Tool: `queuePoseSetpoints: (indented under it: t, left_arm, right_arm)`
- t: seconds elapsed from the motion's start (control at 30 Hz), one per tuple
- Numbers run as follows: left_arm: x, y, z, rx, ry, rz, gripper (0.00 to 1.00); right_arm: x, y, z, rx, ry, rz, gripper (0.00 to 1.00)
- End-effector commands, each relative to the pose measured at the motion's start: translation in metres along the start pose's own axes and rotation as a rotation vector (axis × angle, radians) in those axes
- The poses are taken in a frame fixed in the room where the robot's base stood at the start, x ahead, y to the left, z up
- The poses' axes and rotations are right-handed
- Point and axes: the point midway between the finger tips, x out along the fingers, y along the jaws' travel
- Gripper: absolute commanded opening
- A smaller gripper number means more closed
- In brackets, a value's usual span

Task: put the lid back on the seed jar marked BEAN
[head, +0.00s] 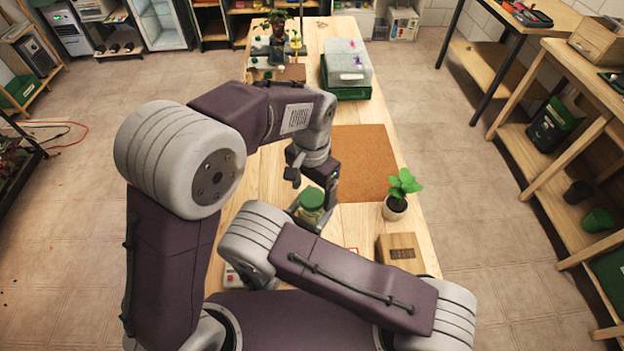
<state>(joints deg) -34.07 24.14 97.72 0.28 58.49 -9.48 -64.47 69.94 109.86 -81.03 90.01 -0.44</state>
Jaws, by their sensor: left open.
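No separate loose lid can be made out.
A potted seedling (396,205) and a wooden block with a dark label (401,252) stand to the right of the jar. A brown mat (365,160) lies behind. A green bin with a clear cover (346,68) and plants stand at the far end.

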Motion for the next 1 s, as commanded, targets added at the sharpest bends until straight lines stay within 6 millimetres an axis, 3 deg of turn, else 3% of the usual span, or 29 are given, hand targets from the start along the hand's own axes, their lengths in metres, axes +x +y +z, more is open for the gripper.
queuePoseSetpoints:
  t: [0.3,0.5,1.0]
  left_arm:
    - [-0.072,0.0,-0.001,0.0,0.005,-0.001,0.79]
    - [-0.102,0.0,-0.001,0.0,0.003,0.0,0.79]
    - [-0.11,0.0,0.0,0.0,0.0,0.0,0.79]
  right_arm:
    - [0.0,0.0,0.001,0.001,-0.001,0.0,0.0]
    - [0.0,0.0,0.001,0.0,-0.001,0.0,0.0]
    - [0.0,0.0,0.001,0.0,-0.001,0.0,0.0]
